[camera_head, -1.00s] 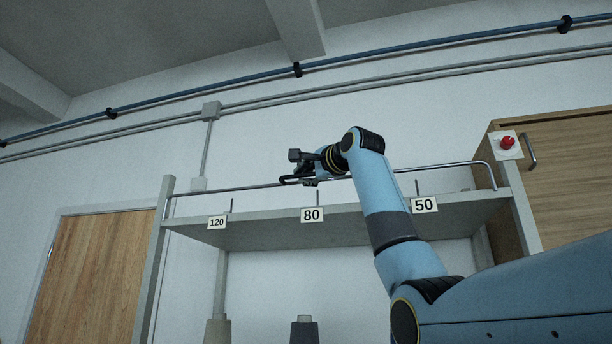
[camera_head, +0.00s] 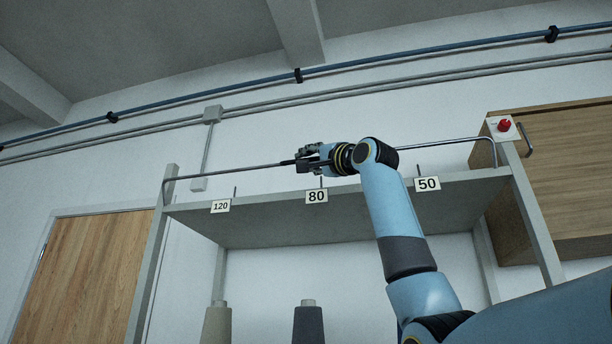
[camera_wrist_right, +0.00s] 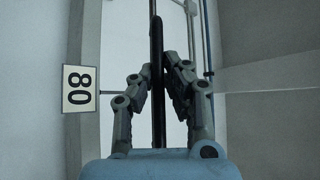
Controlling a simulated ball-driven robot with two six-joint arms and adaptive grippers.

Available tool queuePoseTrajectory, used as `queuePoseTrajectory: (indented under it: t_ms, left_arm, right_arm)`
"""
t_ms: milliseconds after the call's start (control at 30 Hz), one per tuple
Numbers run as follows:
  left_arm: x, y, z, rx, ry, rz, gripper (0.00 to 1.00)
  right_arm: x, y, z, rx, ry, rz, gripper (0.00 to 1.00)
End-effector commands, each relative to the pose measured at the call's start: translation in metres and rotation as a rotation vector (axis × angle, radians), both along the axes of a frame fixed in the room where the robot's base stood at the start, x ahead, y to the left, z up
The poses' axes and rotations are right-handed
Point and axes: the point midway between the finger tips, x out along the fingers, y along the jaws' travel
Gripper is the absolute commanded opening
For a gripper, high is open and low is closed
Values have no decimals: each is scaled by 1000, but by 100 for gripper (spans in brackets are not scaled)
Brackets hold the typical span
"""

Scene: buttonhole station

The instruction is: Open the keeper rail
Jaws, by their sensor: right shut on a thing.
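The keeper rail (camera_head: 235,171) is a thin dark metal bar along the front of the shelf (camera_head: 270,225), bent down at both ends. It stands above the shelf's front edge and the number plates. My right gripper (camera_head: 301,161) is shut on the rail, left of its middle, above the 80 plate (camera_head: 317,196). In the right wrist view the rail (camera_wrist_right: 157,60) runs upright between the two fingers of my right gripper (camera_wrist_right: 165,72). The fingers partly cover the rail there. My left gripper is not in view.
The 120 plate (camera_head: 220,206) and 50 plate (camera_head: 427,184) sit on the shelf edge. Cones (camera_head: 217,325) stand below the shelf. A red button (camera_head: 504,125) is on the right post, next to a wooden cabinet (camera_head: 565,180).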

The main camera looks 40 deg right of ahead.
Motion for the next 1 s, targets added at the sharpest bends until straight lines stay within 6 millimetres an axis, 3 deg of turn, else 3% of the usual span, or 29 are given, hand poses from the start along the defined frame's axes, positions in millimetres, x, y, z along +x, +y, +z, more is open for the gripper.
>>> queuePoseTrajectory:
  t_ms: [33, 100, 500, 1000]
  left_arm:
    - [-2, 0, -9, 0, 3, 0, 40]
    - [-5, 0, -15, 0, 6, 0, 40]
    - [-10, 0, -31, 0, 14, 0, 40]
    - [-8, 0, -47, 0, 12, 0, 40]
  right_arm:
    - [1, 0, -11, -33, -20, -3, 0]
    - [-1, 2, -15, -84, -63, -4, 0]
    - [-7, 8, -42, -365, -311, 0, 0]
    - [-5, 7, -79, -363, -304, 0, 0]
